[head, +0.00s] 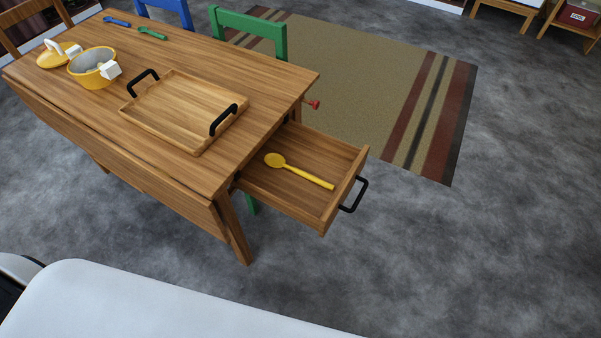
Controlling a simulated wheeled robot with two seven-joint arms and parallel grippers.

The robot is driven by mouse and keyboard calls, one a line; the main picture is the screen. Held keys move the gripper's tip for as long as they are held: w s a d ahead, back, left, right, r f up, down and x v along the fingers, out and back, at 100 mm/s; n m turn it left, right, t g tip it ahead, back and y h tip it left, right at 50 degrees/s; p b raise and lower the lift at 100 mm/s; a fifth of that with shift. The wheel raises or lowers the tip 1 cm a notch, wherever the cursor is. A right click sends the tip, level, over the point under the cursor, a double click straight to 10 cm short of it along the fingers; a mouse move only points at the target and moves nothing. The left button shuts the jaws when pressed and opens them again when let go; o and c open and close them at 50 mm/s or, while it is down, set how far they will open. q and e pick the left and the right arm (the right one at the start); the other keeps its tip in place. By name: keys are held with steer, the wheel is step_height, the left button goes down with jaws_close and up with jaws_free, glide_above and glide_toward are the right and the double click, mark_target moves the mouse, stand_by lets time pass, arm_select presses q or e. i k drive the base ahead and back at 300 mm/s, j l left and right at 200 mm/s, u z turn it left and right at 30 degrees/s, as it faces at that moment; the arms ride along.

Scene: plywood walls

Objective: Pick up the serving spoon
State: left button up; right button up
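A yellow serving spoon (299,171) lies in an open wooden drawer (303,207) at the near right end of the wooden table. Its round bowl points left and its handle points right, toward the drawer front with a black handle (354,195). Neither of my grippers shows in the head view.
On the table (224,54) are a wooden tray (183,107) with black handles, a yellow pot (92,69), a yellow lid (56,56), and blue (116,22) and green (152,34) utensils. A green chair (250,24) stands behind. The grey floor (440,260) right of the drawer is clear.

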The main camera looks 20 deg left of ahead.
mark_target(275, 160)
steer(key=l+u, duration=0.25)
steer(key=l, duration=1.45)
